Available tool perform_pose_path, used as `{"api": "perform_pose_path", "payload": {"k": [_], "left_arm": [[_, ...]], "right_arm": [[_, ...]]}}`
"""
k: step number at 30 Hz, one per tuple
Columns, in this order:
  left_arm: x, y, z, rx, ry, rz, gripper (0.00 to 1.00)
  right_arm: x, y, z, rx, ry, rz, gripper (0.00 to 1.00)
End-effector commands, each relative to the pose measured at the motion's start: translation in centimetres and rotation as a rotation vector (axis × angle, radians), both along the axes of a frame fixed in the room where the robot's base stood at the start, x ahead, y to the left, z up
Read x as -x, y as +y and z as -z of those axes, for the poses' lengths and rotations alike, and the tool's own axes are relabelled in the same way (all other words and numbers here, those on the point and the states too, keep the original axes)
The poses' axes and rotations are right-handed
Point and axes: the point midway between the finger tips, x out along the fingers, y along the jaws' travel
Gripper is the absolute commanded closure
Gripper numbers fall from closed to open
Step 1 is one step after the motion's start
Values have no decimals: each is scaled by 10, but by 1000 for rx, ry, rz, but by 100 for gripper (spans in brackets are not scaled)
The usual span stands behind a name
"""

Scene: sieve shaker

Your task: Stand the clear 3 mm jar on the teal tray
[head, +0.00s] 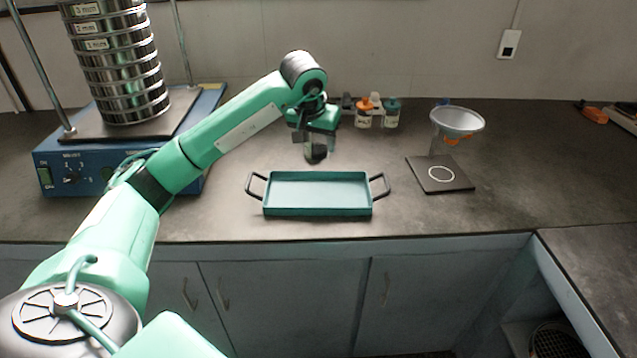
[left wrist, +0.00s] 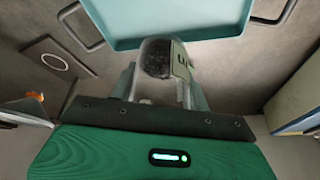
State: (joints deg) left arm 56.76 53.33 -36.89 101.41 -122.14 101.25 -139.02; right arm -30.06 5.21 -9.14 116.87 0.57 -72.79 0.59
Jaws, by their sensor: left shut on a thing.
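My left gripper (head: 316,146) is above the bench just behind the teal tray (head: 318,212). It is shut on a clear jar (head: 316,154) with dark contents. In the left wrist view the jar (left wrist: 156,58) sits between the two fingers and bears a pale label with dark lettering, only partly readable. The tray (left wrist: 205,36) lies beyond the jar in that view. It is empty, with a dark handle at each end. The jar appears to be held off the bench, not over the tray's floor. My right gripper is not in view.
A blue sieve shaker (head: 88,178) with a tall sieve stack (head: 118,75) stands at the left. A funnel (head: 458,122) on a stand is above a dark square plate (head: 440,180) at the right. Orange-capped (head: 364,113) and teal-capped (head: 392,114) bottles stand behind.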

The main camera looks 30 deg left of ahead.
Motion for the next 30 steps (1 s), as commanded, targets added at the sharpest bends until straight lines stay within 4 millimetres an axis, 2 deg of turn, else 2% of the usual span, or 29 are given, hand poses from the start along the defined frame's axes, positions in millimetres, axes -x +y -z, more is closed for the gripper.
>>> {"api": "perform_pose_path", "payload": {"k": [1,3,9,17,24,30], "left_arm": [[1,-1,14,1,4,1,80],[1,-1,31,1,4,0,80],[1,-1,68,2,2,-1,80],[0,-1,87,2,0,1,80],[0,-1,117,1,1,0,80],[0,-1,119,1,-1,0,80]], "right_arm": [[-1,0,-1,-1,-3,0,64],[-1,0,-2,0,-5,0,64],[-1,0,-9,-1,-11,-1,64],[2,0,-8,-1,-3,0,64],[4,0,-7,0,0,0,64],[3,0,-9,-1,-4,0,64]]}}
